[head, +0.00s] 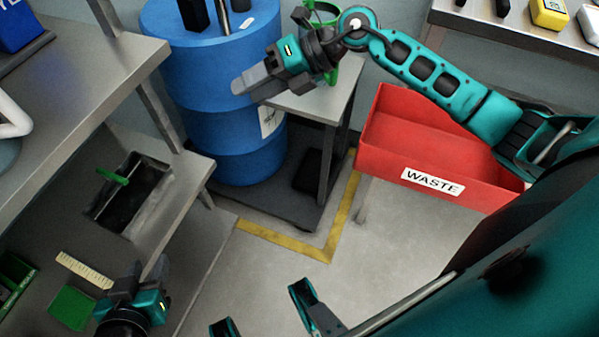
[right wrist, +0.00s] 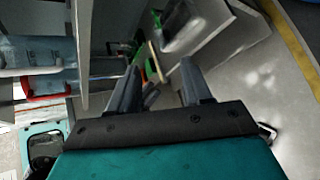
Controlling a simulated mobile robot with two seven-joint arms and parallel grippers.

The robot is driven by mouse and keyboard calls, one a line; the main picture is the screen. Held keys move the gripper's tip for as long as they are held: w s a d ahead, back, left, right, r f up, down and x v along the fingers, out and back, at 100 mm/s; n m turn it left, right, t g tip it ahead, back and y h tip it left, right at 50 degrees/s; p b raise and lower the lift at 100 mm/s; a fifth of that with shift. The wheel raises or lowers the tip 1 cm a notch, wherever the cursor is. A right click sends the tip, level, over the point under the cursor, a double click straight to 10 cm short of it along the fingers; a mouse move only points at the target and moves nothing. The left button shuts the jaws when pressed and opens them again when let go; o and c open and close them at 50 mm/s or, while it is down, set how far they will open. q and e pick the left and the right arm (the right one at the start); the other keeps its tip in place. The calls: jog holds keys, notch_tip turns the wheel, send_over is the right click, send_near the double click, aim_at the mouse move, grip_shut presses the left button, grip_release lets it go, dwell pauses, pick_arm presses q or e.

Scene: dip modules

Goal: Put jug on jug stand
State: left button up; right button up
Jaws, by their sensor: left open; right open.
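A green object (head: 333,72), which looks like the jug, stands on a small grey metal table (head: 345,97), possibly the jug stand. The green object is mostly hidden behind my right arm; its round open rim (head: 322,9) shows above the wrist. My right gripper (head: 250,87) is open and empty, above the left part of that table, in front of the blue barrel. Its fingers (right wrist: 158,88) are spread with nothing between them in the right wrist view. My left gripper (head: 150,266) is open and empty over the lower left bench.
A blue barrel (head: 215,80) stands left of the small table. A red WASTE bin (head: 400,155) is to its right. The left bench holds a dark tray (head: 125,205) with a green handle and a green block (head: 72,307).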

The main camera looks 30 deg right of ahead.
jog(key=s+a+r+m+t+y, duration=0.3)
jog(key=a+m+t+y, duration=0.1)
jog(key=a+m+y, duration=0.15)
jog(key=s+d+f+m+t+h, duration=0.1)
jog(key=d+f+m+t+h, duration=0.3)
jog(key=m, duration=0.7)
jog(key=s+d+f+m+t+h, duration=0.1)
jog(key=d+f+m+t+h, duration=0.1)
jog(key=f+m+t+h, duration=0.65)
jog(key=s+f+m+g+h, duration=0.1)
jog(key=s+f+m+g, duration=0.6)
jog(key=s+m+g, duration=0.2)
jog(key=shift+s+f+g, duration=0.3)
jog(key=shift+s+g, duration=0.25)
jog(key=shift+s, duration=0.05)
jog(key=shift+a, duration=0.1)
